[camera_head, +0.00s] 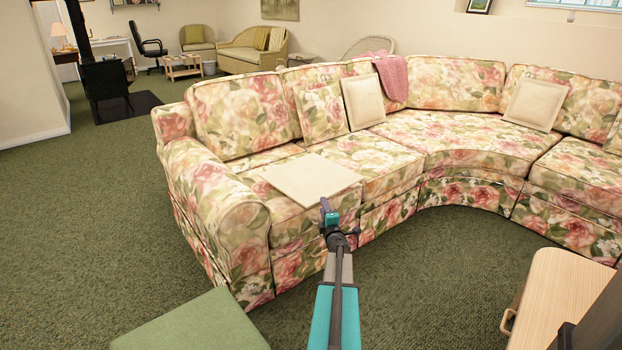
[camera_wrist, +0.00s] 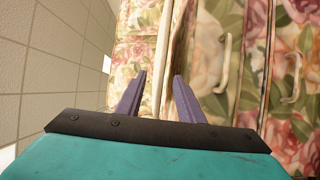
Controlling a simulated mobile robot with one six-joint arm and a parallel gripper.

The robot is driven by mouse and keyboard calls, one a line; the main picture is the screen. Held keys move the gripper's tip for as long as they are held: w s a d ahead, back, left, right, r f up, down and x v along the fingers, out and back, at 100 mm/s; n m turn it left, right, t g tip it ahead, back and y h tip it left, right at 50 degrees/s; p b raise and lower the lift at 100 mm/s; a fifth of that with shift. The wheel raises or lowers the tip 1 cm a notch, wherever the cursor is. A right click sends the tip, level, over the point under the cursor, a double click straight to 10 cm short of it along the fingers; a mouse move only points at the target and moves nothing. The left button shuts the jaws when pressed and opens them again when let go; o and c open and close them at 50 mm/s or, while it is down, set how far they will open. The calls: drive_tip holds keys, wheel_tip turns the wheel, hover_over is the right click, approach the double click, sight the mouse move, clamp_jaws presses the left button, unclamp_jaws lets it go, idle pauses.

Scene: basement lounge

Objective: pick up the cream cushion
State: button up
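The cream cushion (camera_head: 310,178) lies flat on the left seat of the floral sofa, its near corner close to my gripper (camera_head: 328,212). In the wrist view the fingers of my gripper (camera_wrist: 161,78) are apart. A pale, thin strip that looks like the cushion's edge (camera_wrist: 160,45) runs between them, with a gap to the left finger. The right finger is close to or touching the strip; I cannot tell which. Two more cream cushions lean on the backrest, one at the middle (camera_head: 363,102) and one at the right (camera_head: 534,103).
The floral sofa (camera_head: 470,140) curves across the room, with a pink throw (camera_head: 390,75) on its back. A green-topped piece (camera_head: 190,325) is at the lower left and a light wooden cabinet (camera_head: 560,300) at the lower right. Green carpet (camera_head: 80,210) is clear at the left.

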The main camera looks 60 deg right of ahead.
drive_tip(key=shift+w+d, duration=0.1)
drive_tip(key=shift+d, duration=0.05)
drive_tip(key=shift+b+x, duration=0.55)
drive_tip(key=shift+x, duration=1.9)
drive_tip(key=shift+f, duration=0.15)
drive_tip(key=shift+c, duration=0.2)
clamp_jaws()
